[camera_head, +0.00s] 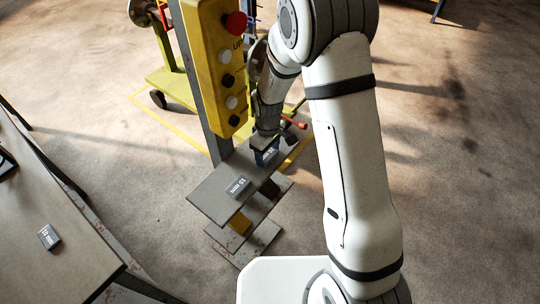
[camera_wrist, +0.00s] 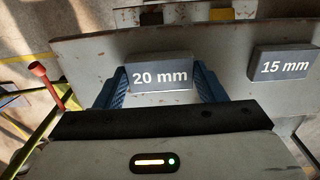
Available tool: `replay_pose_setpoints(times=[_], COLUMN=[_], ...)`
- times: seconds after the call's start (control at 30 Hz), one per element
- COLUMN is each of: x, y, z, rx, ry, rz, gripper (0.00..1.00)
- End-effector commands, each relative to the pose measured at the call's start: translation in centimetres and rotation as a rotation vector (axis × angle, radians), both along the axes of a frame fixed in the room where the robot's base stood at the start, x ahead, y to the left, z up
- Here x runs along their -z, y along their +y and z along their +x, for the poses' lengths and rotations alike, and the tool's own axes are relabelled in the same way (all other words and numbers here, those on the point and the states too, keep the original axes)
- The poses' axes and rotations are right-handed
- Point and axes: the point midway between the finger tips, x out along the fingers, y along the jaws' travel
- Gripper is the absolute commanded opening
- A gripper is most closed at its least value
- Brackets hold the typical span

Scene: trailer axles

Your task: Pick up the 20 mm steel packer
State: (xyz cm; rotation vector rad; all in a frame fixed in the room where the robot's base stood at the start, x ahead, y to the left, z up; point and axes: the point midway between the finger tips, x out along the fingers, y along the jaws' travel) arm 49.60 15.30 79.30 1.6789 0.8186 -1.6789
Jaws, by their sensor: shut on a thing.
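The 20 mm steel packer (camera_wrist: 160,76) is a dark grey block with white "20 mm" lettering. It sits between the two blue fingers of my gripper (camera_wrist: 161,84) in the wrist view, and the fingers are shut on it. In the head view my gripper (camera_head: 265,152) is low over the far end of a narrow grey shelf (camera_head: 213,196), and the packer there is mostly hidden by the fingers. I cannot tell whether the packer still touches the shelf.
A 15 mm packer (camera_wrist: 284,64) lies on the shelf; it also shows in the head view (camera_head: 238,187). A yellow control box (camera_head: 215,65) on a post stands close beside my arm. Another small block (camera_head: 49,237) lies on the table (camera_head: 35,275) at left. Open floor lies right.

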Motion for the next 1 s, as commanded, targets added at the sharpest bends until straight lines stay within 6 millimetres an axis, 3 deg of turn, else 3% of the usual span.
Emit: replay_pose_setpoints(times=[0.2, 0.53, 0.83, 1.0], x=[-0.1, -0.5, -3.5, -3.5], y=[0.0, 0.1, 0.1, -2.5], z=[0.0, 0.1, 0.1, -2.0], rx=[0.000, -0.001, -0.001, 0.002], ry=[-0.001, -0.002, -0.005, 0.000], rz=[0.000, 0.001, 0.002, 0.000], gripper=[0.27, 0.26, 0.26, 0.26])
